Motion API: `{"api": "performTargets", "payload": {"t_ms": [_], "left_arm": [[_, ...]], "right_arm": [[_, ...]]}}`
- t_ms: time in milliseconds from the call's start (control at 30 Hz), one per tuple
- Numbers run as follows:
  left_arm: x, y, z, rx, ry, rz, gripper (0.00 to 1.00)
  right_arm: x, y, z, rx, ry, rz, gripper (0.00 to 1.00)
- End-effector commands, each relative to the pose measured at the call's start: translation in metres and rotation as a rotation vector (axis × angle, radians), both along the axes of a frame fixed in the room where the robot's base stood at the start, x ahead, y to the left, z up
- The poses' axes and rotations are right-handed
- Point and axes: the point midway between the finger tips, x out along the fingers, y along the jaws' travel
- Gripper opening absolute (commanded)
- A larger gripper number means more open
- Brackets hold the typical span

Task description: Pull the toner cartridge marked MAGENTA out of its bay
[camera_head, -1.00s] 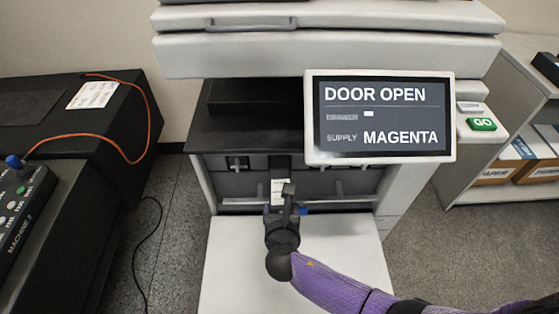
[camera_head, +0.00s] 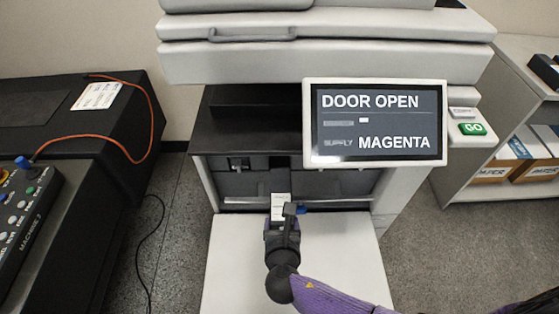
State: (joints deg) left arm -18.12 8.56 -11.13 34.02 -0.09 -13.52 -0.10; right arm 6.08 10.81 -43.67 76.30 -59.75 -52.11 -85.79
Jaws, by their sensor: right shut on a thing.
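The open printer bay (camera_head: 325,185) is a dark recess under the screen (camera_head: 375,122), which reads DOOR OPEN, SUPPLY and MAGENTA. A dark cartridge with a white label (camera_head: 281,203) sticks out of the middle of the bay, above the open door. The label's print is too small to read. My right gripper (camera_head: 284,216) is shut on the cartridge's near end, with a small blue part (camera_head: 301,210) beside it. The gripper hides much of that end, and the cartridge's far end is hidden in the bay. My left gripper is not in view.
The white door (camera_head: 240,260) lies folded down under my right arm, otherwise clear. A green GO button (camera_head: 472,129) is right of the screen. A black machine (camera_head: 95,150) with an orange cable stands left. A shelf with paper boxes (camera_head: 490,172) stands right.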

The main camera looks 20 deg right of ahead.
Motion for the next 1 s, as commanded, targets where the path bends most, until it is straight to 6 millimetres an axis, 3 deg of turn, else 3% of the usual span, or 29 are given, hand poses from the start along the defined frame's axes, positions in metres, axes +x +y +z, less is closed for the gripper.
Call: {"api": "performTargets", "payload": {"t_ms": [533,867,1000], "left_arm": [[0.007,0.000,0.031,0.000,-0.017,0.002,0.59],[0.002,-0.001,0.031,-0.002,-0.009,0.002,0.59],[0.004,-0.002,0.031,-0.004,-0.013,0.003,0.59]], "right_arm": [[-0.037,0.011,0.022,0.000,-0.001,0.001,0.00],[-0.039,0.011,0.021,0.001,-0.001,0.000,0.00],[-0.036,-0.002,0.034,0.002,-0.004,-0.011,0.00]]}}
